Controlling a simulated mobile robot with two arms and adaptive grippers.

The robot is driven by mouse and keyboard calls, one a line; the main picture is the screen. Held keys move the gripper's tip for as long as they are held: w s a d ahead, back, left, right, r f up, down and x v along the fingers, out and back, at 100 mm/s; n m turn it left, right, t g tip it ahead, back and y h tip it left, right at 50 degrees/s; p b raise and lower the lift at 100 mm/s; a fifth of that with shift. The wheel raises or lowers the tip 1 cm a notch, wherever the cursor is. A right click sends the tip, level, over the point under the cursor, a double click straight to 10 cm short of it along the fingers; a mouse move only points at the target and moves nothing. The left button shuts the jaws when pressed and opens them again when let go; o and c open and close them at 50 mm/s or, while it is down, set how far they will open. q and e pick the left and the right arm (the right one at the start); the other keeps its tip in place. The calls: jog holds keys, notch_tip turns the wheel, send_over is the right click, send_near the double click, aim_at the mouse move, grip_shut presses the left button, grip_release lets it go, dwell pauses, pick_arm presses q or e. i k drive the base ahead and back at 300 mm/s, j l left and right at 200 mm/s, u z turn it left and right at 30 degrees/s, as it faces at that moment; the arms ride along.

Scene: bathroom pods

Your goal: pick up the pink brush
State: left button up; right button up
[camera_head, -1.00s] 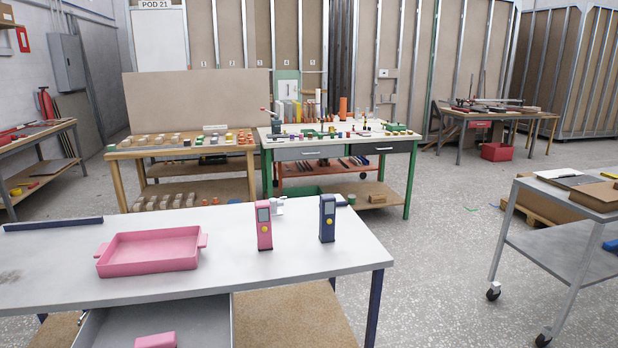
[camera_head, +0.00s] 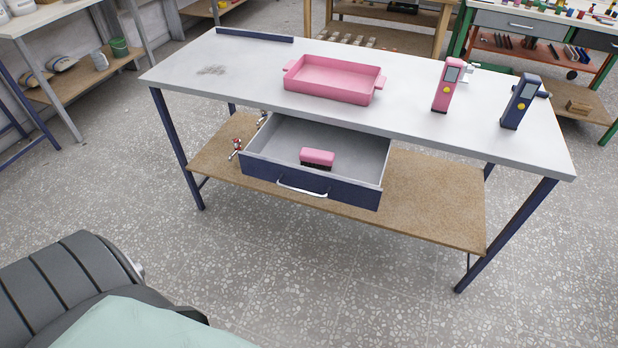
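The pink brush (camera_head: 317,157) lies in the open drawer (camera_head: 368,168) under the white-topped table, near the middle of the drawer floor. It has a pink block-shaped back with dark bristles below. Neither of my grippers shows in the head view.
On the table (camera_head: 215,95) stand a pink tray (camera_head: 335,78), a pink handheld device (camera_head: 446,86) and a dark blue one (camera_head: 519,101). A brown lower shelf (camera_head: 430,195) lies under the drawer. The speckled floor (camera_head: 330,270) in front is clear.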

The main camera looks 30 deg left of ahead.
aim_at(318, 157)
jog(key=i+j, duration=0.1)
jog(key=j, duration=0.9)
jog(key=i+j+z, duration=0.1)
jog(key=j, duration=0.35)
